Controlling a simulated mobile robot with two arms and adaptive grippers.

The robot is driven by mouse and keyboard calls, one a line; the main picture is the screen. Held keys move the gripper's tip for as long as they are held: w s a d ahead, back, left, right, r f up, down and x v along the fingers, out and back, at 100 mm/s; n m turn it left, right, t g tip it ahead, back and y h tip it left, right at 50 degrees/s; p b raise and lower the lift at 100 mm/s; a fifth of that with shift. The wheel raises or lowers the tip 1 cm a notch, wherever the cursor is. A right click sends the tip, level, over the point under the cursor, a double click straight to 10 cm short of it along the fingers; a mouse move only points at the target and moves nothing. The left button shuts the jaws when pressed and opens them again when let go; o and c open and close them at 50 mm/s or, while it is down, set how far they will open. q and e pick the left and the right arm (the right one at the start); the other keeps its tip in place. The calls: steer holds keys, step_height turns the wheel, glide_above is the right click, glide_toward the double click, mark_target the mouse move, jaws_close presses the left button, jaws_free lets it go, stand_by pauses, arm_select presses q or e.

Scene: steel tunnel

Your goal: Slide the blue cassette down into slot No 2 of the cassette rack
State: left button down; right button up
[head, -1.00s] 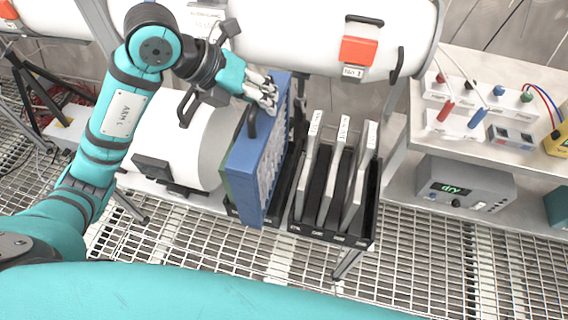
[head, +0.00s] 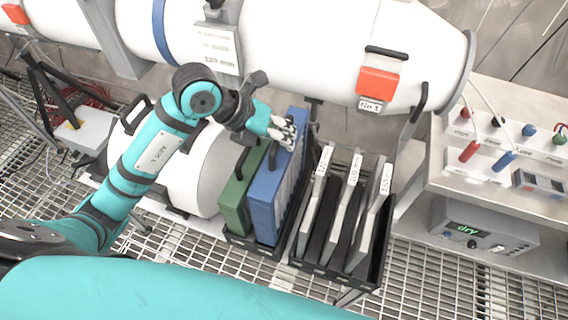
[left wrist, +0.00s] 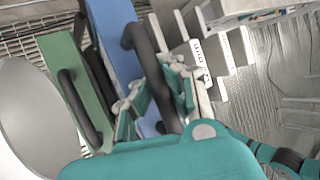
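The blue cassette (head: 263,215) stands upright beside the green cassette (head: 233,207) in the left part of the black rack (head: 262,250). Its near lower end sits behind the rack's front edge, about level with the green one. Its bottom is hidden and I cannot read a slot number. My left gripper (head: 283,132) is at the black handle on top of the blue cassette. In the left wrist view, the gripper's fingers (left wrist: 158,92) lie close on both sides of the handle (left wrist: 143,50) and appear closed on it. My right gripper is not in view.
Several grey-white cassettes (head: 318,205) stand in the rack part to the right. A large white pipe (head: 300,40) with a red tag (head: 377,84) runs behind. A steel bench with a meter (head: 480,228) is at the right. A white cylinder (head: 195,180) is left.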

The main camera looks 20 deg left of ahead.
mark_target(282, 149)
arm_select(q)
step_height(282, 149, down, 4)
steer(key=shift+f, duration=2.25)
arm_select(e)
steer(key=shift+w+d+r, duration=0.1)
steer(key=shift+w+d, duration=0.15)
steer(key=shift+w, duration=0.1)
arm_select(q)
steer(key=c, duration=2.1)
jaws_free()
steer(key=shift+f, duration=0.25)
steer(key=o, duration=0.6)
steer(key=shift+r, duration=0.1)
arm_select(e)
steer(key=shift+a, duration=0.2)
arm_select(q)
steer(key=shift+r, duration=0.1)
